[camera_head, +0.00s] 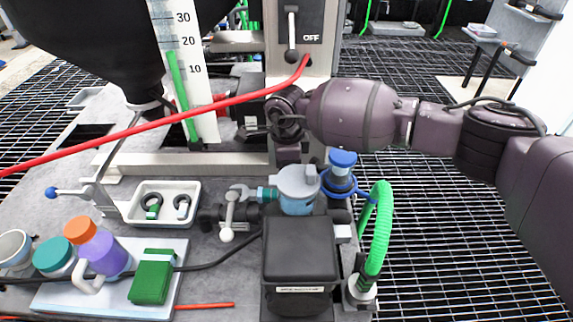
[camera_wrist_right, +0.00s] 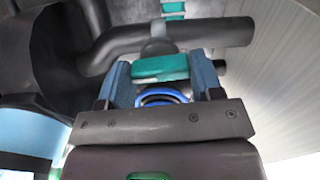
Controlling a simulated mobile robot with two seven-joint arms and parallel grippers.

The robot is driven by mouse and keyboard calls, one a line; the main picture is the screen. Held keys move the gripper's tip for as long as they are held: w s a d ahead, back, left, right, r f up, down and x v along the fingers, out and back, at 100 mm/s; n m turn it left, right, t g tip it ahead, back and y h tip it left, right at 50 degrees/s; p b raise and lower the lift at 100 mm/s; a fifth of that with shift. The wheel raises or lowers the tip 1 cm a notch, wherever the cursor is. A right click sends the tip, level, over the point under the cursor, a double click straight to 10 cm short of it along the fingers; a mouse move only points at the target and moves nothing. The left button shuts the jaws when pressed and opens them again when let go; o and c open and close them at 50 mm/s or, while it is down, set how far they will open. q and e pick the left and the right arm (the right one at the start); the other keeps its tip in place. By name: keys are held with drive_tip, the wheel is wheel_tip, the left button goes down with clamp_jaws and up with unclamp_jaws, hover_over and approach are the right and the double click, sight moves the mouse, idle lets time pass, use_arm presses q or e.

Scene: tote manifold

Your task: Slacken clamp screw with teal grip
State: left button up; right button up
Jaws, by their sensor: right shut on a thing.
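In the right wrist view, the teal grip (camera_wrist_right: 160,68) of the clamp screw sits between the two blue fingers of my right gripper (camera_wrist_right: 160,80), which is shut on it. A grey stem (camera_wrist_right: 158,47) joins the grip to a dark horizontal pipe (camera_wrist_right: 215,33). A blue loop (camera_wrist_right: 163,97) shows between the fingers. In the head view, my right gripper's body (camera_head: 287,153) hangs below the wrist, beside the upright column; its fingertips and the held grip cannot be made out there. My left gripper is not in view.
A red hose (camera_head: 150,123) crosses in front of the level gauge (camera_head: 187,65). Below my wrist stand a grey-blue capped housing (camera_head: 298,190), a blue-capped fitting (camera_head: 342,160) and a black box (camera_head: 300,250). A green hose (camera_head: 379,230) arches at right. A white tray (camera_head: 162,203) lies left.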

drive_tip(key=n, duration=0.3)
drive_tip(key=shift+f, duration=0.15)
drive_tip(key=n+b, duration=0.1)
drive_tip(key=n, duration=0.1)
drive_tip(key=shift+n, duration=0.4)
drive_tip(key=n, duration=0.2)
drive_tip(key=shift+n, duration=0.3)
drive_tip(key=n+b, duration=0.1)
drive_tip(key=n, duration=0.1)
drive_tip(key=shift+f+n, duration=0.1)
drive_tip(key=shift+n, duration=0.2)
drive_tip(key=n, duration=0.3)
drive_tip(key=shift+b, duration=0.3)
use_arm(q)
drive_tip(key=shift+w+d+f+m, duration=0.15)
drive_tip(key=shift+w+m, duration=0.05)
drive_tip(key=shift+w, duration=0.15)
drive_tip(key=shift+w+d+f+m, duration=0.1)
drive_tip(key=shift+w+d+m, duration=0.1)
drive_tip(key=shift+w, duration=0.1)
use_arm(e)
drive_tip(key=shift+n, duration=0.7)
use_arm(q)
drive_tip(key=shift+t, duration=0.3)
